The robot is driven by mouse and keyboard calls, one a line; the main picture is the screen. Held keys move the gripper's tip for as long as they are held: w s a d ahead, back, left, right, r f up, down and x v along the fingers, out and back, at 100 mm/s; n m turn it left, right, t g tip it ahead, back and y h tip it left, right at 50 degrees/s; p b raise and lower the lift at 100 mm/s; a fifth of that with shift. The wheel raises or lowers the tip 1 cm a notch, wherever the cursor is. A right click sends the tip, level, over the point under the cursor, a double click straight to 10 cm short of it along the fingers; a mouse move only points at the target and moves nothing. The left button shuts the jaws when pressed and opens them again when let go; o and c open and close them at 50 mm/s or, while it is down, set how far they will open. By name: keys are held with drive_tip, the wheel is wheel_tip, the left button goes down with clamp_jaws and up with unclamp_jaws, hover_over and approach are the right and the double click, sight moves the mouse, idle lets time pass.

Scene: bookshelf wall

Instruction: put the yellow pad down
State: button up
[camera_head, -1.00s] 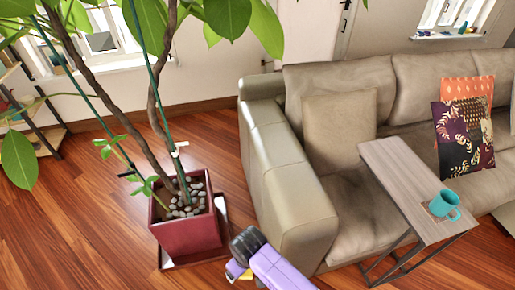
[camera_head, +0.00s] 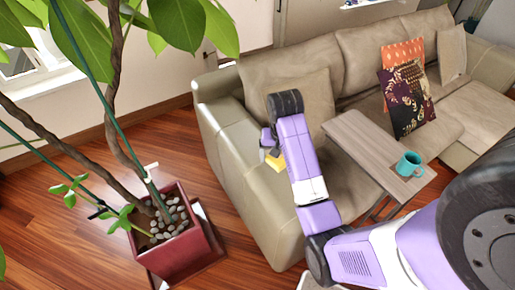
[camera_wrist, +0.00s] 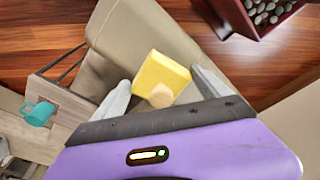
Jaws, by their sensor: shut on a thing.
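The yellow pad (camera_wrist: 162,72) is a small block with a rounded tan patch on its near side. It sits between the two pale fingers of my gripper (camera_wrist: 160,80) in the wrist view. In the head view, the yellow pad (camera_head: 275,161) shows partly beside my purple wrist, with my gripper (camera_head: 268,146) mostly hidden by the arm. My gripper is shut on the pad and appears over the left end of the sofa, near its armrest. The height above the sofa is hard to tell.
The beige sofa (camera_head: 243,180) has patterned cushions (camera_head: 408,98) at its middle. A wooden side table (camera_head: 365,140) bears a teal mug (camera_head: 409,164). A potted plant in a red pot (camera_head: 180,247) stands left of the sofa. Floor between them is narrow.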

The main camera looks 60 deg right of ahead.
sight(287, 186)
drive_tip(key=shift+m, duration=0.8)
drive_tip(key=s+d+r, duration=0.2)
drive_tip(key=s, duration=0.1)
drive_tip(key=shift+d+r, duration=0.2)
drive_tip(key=shift+r, duration=0.2)
drive_tip(key=f, duration=1.9)
drive_tip(key=shift+s+d+f, duration=0.2)
drive_tip(key=shift+s+f, duration=0.1)
drive_tip(key=shift+f+b, duration=0.2)
drive_tip(key=shift+b, duration=0.15)
drive_tip(key=o, duration=1.3)
drive_tip(key=shift+r, duration=0.1)
